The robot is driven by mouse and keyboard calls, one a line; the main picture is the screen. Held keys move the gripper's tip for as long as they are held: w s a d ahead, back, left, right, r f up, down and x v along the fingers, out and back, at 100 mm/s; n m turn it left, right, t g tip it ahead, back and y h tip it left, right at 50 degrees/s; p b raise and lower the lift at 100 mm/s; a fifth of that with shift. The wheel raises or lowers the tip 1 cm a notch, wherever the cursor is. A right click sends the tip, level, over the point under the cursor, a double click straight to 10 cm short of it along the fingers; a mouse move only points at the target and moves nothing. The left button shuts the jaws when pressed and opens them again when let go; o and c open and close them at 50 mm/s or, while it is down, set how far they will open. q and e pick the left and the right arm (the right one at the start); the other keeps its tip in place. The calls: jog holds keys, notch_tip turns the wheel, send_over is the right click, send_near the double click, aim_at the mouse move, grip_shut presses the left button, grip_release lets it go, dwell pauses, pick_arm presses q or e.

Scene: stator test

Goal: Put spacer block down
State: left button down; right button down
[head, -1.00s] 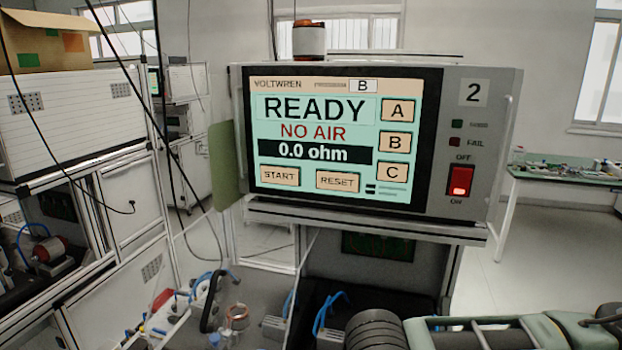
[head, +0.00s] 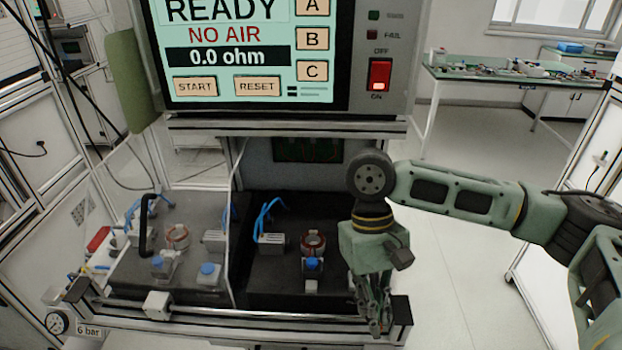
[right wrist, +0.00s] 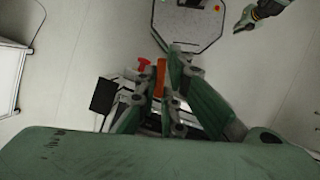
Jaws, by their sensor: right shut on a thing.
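My right gripper (head: 374,318) points down at the front right end of the test bench, to the right of the right-hand dark fixture bed. In the right wrist view my right gripper (right wrist: 163,82) is shut on a small orange piece, which I take for the spacer block (right wrist: 160,74). The fingers cover most of it. In the head view the fingers hide the block, and I cannot tell whether it touches anything below. My left gripper (right wrist: 244,20) seems to show small at the top right of the right wrist view; its jaws are unclear.
The dark right bed (head: 275,290) holds a copper-wound stator (head: 313,243) and a blue-capped clamp. The left bed (head: 125,275) holds similar parts. The tester (head: 395,90) overhangs the back and reads "READY, NO AIR". A gauge (head: 58,322) is at front left. Floor right of the bench is clear.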

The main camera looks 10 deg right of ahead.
jog(key=w+a+r+n+t+h, duration=0.1)
jog(key=w+a+r+n+h, duration=0.25)
jog(key=a+r+n, duration=0.8)
jog(key=w+a+f+n+t, duration=0.2)
jog(key=w+a+f, duration=0.2)
jog(key=a+f, duration=0.2)
jog(key=s+d+r+m+g+y, duration=0.2)
jog(key=s+d+r+m, duration=0.3)
jog(key=d+r+m, duration=0.35)
jog(key=w+a+r+m+g+y, duration=0.1)
jog(key=w+a+m, duration=0.3)
jog(key=w+a, duration=0.45)
jog(key=s+d+f+n+t+h, duration=0.1)
jog(key=s+f+n+t+h, duration=0.1)
jog(key=f+n, duration=0.3)
jog(key=s+d+f+n+t+h, duration=0.2)
jog(key=f+n, duration=0.3)
jog(key=n, duration=0.6)
jog(key=shift+d+n+t, duration=0.25)
jog(key=shift+n+t, duration=0.05)
jog(key=shift+n, duration=0.1)
jog(key=shift+d, duration=0.1)
